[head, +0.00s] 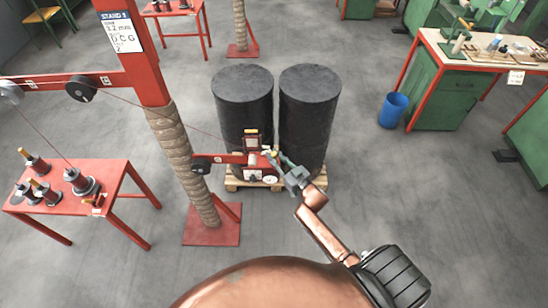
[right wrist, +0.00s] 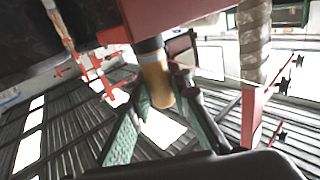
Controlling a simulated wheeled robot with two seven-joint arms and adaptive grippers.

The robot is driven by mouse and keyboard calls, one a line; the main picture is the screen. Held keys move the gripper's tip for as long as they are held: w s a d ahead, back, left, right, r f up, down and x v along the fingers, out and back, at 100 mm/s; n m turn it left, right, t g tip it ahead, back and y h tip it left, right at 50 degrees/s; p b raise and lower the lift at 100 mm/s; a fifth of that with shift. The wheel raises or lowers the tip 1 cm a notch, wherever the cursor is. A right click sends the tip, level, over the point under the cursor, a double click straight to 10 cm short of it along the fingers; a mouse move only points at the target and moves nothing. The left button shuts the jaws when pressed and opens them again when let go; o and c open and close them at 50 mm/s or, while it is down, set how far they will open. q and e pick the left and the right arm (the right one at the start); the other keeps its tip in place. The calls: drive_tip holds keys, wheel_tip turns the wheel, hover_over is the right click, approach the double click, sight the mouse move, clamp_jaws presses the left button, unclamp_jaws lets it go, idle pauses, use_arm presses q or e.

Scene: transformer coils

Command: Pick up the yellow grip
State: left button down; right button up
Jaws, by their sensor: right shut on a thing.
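The yellow grip (right wrist: 157,82) is a short yellow cylinder on a dark shaft. In the right wrist view it stands between the two fingers of my right gripper (right wrist: 163,104), which is shut on it. In the head view only a small yellow part of the grip (head: 273,151) shows beside the red machine (head: 256,172), at the tips of my right gripper (head: 278,158). The grip is still next to the red machine's housing. My left gripper is not in view.
Two black drums (head: 243,95) stand on a wooden pallet (head: 233,184) behind the machine. A rope-wrapped red post (head: 175,140) rises left of it, with a wire running past. A red table (head: 120,178) with several coils is at left. A blue bin (head: 393,108) stands at right.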

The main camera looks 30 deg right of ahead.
clamp_jaws()
drive_tip(key=shift+r, duration=0.65)
drive_tip(key=s+a+r+p, duration=0.1)
drive_tip(key=s+a+r, duration=0.8)
drive_tip(key=s+r, duration=0.1)
drive_tip(key=shift+s+r, duration=0.4)
drive_tip(key=shift+r, duration=0.45)
drive_tip(key=shift+o, duration=2.1)
unclamp_jaws()
clamp_jaws()
drive_tip(key=shift+h, duration=0.3)
